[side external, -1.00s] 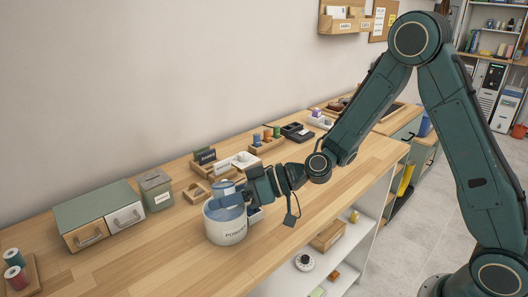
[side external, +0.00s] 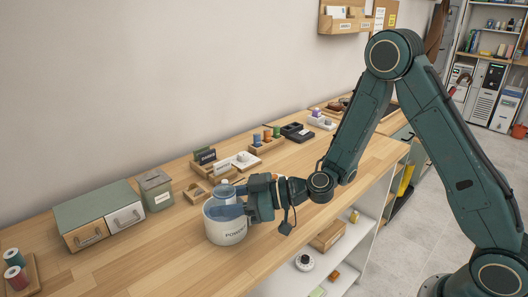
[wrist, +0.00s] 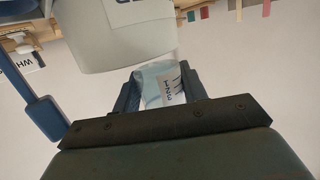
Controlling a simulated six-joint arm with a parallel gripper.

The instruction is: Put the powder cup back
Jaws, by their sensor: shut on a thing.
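The powder cup (wrist: 160,84) is small and pale blue with a printed label. My gripper (wrist: 158,92) is shut on it, with a dark blue finger on each side in the wrist view. In the side view the cup (side external: 224,192) shows above the rim of a round white tub (side external: 226,233) marked as powder. My gripper (side external: 233,206) reaches over the tub's right side from the right. The cup's lower part is hidden, and I cannot tell whether it touches the tub. The tub (wrist: 130,45) also fills the upper wrist view.
A green-topped drawer box (side external: 98,218) and a grey-green slotted box (side external: 156,190) stand left of the tub. Wooden holders with small labelled items (side external: 200,193) lie behind it. The front of the wooden bench (side external: 165,265) is clear.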

